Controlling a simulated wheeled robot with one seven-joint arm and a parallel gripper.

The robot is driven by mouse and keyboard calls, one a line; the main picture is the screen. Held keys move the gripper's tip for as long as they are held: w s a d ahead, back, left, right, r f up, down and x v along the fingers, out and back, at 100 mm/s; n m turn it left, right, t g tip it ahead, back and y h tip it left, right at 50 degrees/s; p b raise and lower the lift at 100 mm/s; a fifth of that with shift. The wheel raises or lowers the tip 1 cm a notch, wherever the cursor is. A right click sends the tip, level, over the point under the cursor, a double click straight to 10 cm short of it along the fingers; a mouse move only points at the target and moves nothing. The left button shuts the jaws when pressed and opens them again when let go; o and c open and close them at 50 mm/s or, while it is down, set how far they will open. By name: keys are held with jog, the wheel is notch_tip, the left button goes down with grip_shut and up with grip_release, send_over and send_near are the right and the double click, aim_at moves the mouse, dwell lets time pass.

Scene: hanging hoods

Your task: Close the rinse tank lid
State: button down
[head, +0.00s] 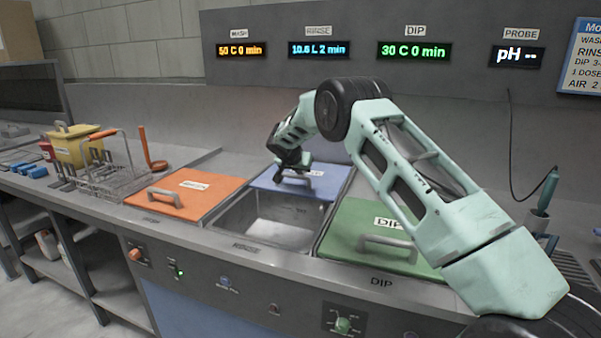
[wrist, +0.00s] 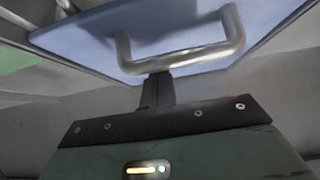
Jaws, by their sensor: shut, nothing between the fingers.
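The rinse tank (head: 262,220) is the middle tank and its front part is open, showing the metal basin. Its blue lid (head: 325,183) is over the back part; I cannot tell its exact tilt. The lid has a grey bar handle (head: 312,173). My gripper (head: 297,168) is at the handle in the head view, and the arm hides part of the lid. In the wrist view, my shut, empty fingers (wrist: 158,88) are just below the handle bar (wrist: 185,60), with the blue lid (wrist: 85,32) behind it. I cannot tell whether they touch the bar.
An orange lid (head: 190,198) covers the wash tank on the left and a green lid (head: 345,240) covers the dip tank on the right. A wire basket (head: 110,178) and a yellow box (head: 78,147) stand at the left. A probe (head: 545,190) stands at the right.

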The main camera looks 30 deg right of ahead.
jog(key=s+a+b, duration=1.6)
jog(key=a+b, duration=0.2)
jog(key=a, duration=0.3)
jog(key=shift+s+f+b, duration=0.15)
jog(key=shift+b, duration=0.2)
jog(key=shift+a, duration=0.1)
jog(key=w+d+r+p, duration=0.1)
jog(key=w+d, duration=0.2)
jog(key=d, duration=0.1)
jog(key=v, duration=1)
jog(key=shift+s+p, duration=0.25)
jog(key=shift+p, duration=0.15)
